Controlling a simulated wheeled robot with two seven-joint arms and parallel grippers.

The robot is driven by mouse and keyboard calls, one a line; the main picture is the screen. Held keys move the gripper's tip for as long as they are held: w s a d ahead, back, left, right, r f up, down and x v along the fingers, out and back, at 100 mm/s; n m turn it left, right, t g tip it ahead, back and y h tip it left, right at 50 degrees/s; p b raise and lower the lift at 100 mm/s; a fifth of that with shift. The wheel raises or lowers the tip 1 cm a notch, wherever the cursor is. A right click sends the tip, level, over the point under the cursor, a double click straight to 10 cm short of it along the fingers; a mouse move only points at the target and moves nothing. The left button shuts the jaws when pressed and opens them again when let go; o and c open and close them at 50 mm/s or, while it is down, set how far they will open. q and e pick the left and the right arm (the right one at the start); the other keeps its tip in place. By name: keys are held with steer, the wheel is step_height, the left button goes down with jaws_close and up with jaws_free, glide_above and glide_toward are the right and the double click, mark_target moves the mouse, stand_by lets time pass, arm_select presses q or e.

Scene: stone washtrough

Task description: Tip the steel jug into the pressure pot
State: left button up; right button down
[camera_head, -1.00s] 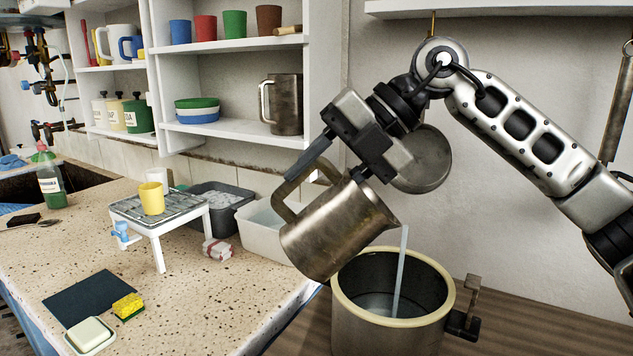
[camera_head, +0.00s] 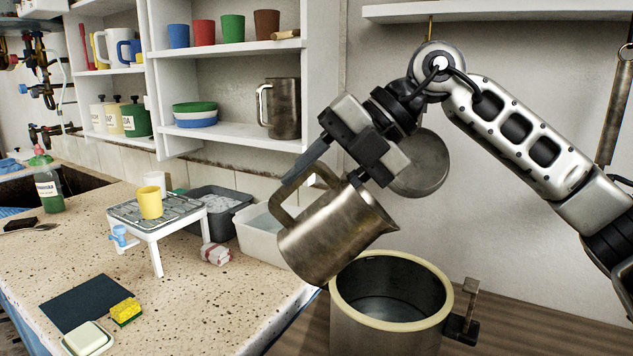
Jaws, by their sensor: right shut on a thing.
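The steel jug (camera_head: 335,236) hangs in the air, tilted with its spout to the right, above and to the left of the pressure pot's opening. No stream shows at its spout. My right gripper (camera_head: 308,165) is shut on the jug's handle at the upper left. The pressure pot (camera_head: 385,336) stands below on the wooden surface, open, with a cream rim and a side handle at its right. Pale liquid lies in its bottom. The jug covers part of the pot's left rim. My left gripper is not in view.
The speckled counter (camera_head: 200,290) at the left bears a draining stand (camera_head: 157,222) with a yellow cup, a grey tub (camera_head: 215,222), a white tub (camera_head: 262,240) and a sponge (camera_head: 126,312). A second metal jug (camera_head: 284,108) stands on the shelf behind.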

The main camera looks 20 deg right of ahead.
steer(key=shift+d+r+y+b, duration=0.1)
steer(key=shift+d+y+b, duration=0.2)
steer(key=shift+b, duration=0.15)
steer(key=shift+s, duration=0.1)
stand_by(0.9)
steer(key=shift+d+y+b, duration=0.2)
steer(key=shift+y+b, duration=0.1)
steer(key=shift+b, duration=0.1)
steer(key=shift+s, duration=0.1)
stand_by(0.7)
steer(key=shift+d+t+y+b, duration=0.3)
steer(key=shift+b, duration=0.2)
